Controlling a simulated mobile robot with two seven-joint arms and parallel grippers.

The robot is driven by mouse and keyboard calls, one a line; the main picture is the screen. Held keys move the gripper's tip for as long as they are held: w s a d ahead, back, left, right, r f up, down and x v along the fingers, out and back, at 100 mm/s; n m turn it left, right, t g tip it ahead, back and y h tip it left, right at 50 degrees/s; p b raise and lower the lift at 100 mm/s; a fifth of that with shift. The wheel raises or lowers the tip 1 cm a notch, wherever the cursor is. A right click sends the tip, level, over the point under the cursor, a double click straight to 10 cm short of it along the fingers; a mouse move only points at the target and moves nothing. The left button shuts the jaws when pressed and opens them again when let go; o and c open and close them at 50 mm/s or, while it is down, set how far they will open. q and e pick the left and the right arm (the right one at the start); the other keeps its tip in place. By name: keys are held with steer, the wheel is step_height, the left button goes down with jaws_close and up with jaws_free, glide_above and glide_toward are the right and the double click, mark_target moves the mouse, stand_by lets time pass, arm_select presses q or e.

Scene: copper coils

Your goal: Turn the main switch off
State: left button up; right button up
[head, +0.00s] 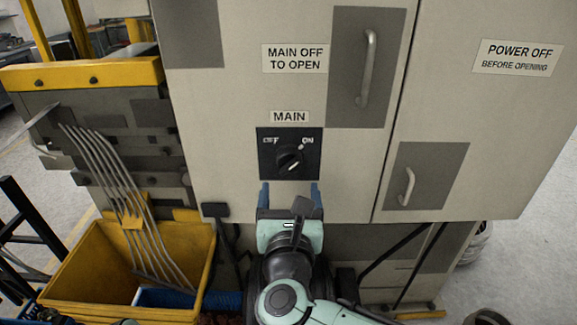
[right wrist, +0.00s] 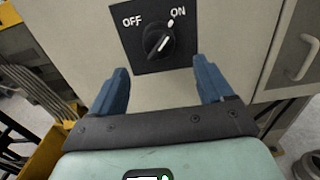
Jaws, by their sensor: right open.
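The main switch (head: 290,158) is a black rotary knob on a black square plate, on the front of a cream cabinet under a "MAIN" label (head: 289,116). Its white pointer mark is turned to the upper right, toward ON. The knob also shows in the right wrist view (right wrist: 158,42), with OFF at upper left and ON at upper right. My right gripper (head: 290,190) is open, its two blue fingers apart just below the switch plate. In the right wrist view the fingers (right wrist: 167,82) point toward the panel, with nothing between them. My left gripper is not in view.
The cabinet has door handles (head: 368,68) and (head: 406,186) right of the switch. A yellow bin (head: 75,270) stands at lower left, with bent metal rods (head: 115,190) running down into it. The panel around the switch is flat and clear.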

mark_target(289, 170)
steer(key=w+p, duration=0.1)
steer(key=w, duration=0.7)
steer(key=c, duration=1)
